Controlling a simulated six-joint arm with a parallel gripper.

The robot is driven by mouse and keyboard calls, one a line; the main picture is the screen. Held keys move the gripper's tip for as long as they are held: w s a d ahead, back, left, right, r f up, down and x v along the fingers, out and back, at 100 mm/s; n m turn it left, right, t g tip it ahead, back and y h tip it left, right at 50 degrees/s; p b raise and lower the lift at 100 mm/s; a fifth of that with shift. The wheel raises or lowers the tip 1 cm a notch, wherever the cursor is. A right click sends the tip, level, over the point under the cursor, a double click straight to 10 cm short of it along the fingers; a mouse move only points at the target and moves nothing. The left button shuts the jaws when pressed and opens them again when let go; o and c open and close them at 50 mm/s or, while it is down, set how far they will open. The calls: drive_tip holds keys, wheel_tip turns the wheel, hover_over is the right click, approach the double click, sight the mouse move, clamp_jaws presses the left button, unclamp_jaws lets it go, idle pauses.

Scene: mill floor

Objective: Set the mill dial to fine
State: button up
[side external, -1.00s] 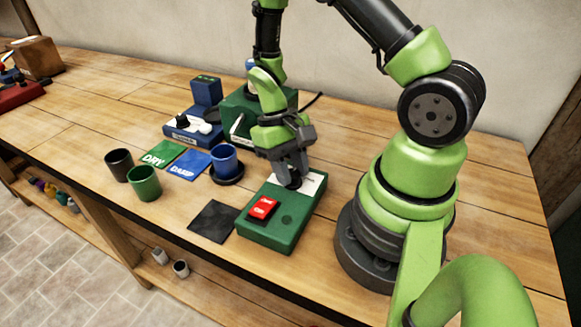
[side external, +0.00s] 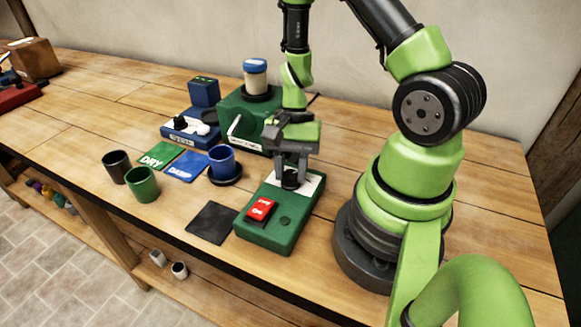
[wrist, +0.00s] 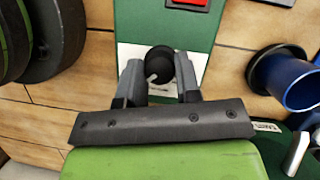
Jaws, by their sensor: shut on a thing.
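The mill dial is a round black knob (wrist: 160,60) with a pale pointer mark, on the white plate (wrist: 225,72) of a green control box (side external: 266,232). My gripper (side external: 290,180) points down over the box, its fingers closed on the knob from both sides. In the wrist view my gripper (wrist: 159,75) has a finger at each side of the knob, and the pointer mark slants to the lower left. The plate's lettering is partly hidden and too small to read. The green mill (side external: 236,110) with a pale handle stands behind.
Green and dark cups, DRY and DAMP cards and a blue scale-like device (side external: 188,130) lie farther left.

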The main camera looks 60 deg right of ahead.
drive_tip(key=shift+m, duration=0.5)
drive_tip(key=o, duration=0.9)
drive_tip(key=v, duration=1)
drive_tip(key=shift+s, duration=0.15)
